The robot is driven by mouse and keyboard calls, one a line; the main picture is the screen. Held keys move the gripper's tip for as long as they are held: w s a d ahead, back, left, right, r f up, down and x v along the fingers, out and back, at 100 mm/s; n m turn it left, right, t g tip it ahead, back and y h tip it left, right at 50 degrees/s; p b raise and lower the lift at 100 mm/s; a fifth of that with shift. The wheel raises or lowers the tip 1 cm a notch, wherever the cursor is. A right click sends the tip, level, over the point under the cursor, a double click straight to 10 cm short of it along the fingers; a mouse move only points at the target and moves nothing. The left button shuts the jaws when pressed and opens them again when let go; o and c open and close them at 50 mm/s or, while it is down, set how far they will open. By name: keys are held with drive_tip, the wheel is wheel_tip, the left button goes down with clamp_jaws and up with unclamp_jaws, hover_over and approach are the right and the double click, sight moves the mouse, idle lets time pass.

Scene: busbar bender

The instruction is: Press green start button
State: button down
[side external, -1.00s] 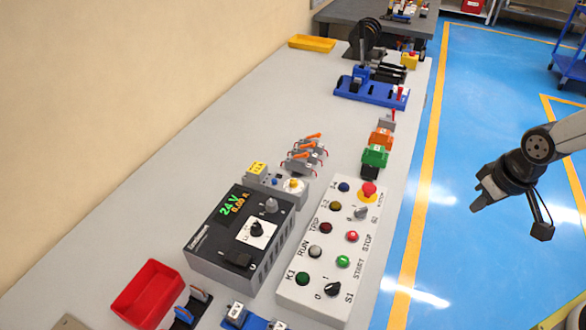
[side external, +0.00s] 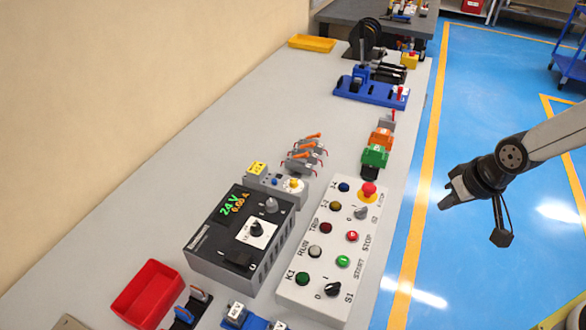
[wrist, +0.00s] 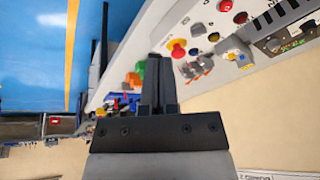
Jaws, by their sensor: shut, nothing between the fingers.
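The green start button (side external: 343,261) sits on the white control panel (side external: 312,292), beside the word START. A second, darker green cap (side external: 302,279) next to the label K1 is on the same panel. A red button (side external: 352,236) by the word STOP is above the start button. My gripper (side external: 447,197) is shut and empty, to the right of the panel, past the table edge and over the floor. In the wrist view my gripper's fingers (wrist: 159,85) are together, and the panel's red mushroom button (wrist: 178,49) shows beyond them. I cannot make out the start button in the wrist view.
A grey power supply (side external: 239,238) stands left of the panel. Green and orange terminal blocks (side external: 375,156) stand above it near the table's right edge. A red bin (side external: 148,292) is at lower left. The space between my gripper and the panel is clear.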

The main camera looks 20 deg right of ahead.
drive_tip(key=w+a+f+m+t+y, duration=0.1)
drive_tip(key=w+a+f+m+t, duration=0.15)
drive_tip(key=a, duration=0.75)
drive_tip(key=m+t+y, duration=0.1)
drive_tip(key=m+t, duration=0.1)
hover_over(346, 263)
drive_tip(key=shift+w+f+n, duration=0.1)
drive_tip(key=shift+f+n, duration=0.15)
drive_tip(key=shift+f, duration=0.2)
drive_tip(key=shift+f, duration=4.2)
drive_tip(key=shift+f, duration=0.15)
drive_tip(key=shift+f, duration=0.3)
drive_tip(key=shift+f, duration=0.35)
drive_tip(key=shift+r, duration=0.8)
